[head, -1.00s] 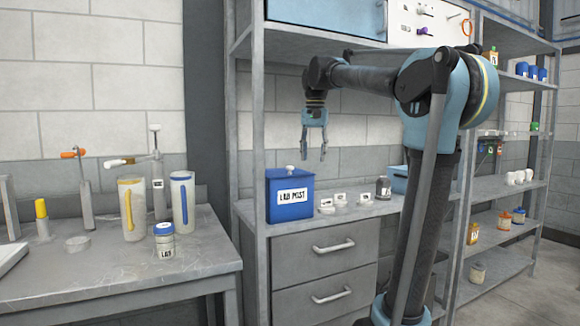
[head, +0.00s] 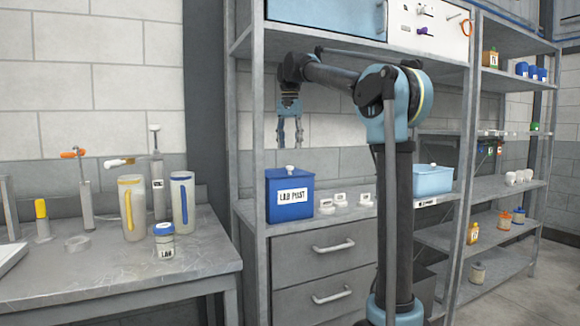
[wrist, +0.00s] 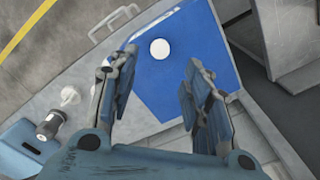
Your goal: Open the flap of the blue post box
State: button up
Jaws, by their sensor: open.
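The blue post box (head: 290,207) stands on the grey shelf top, with a white "LAB POST" label on its front and a white knob (head: 290,169) on top. Its blue flap looks closed. My gripper (head: 290,143) is open and empty, pointing down above the box with a clear gap. In the wrist view, the blue top (wrist: 190,62) and its round white knob (wrist: 160,49) show beyond and between my open fingers (wrist: 155,72).
Small white labelled pieces (head: 340,200) sit right of the box. A light blue bin (head: 433,179) stands further right. Shelf uprights and an upper cabinet (head: 330,14) frame the space. A bench (head: 110,277) with jugs is at left.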

notch_tip(320, 180, down, 8)
jog(key=shift+f, duration=0.1)
dwell(0.4)
grip_shut()
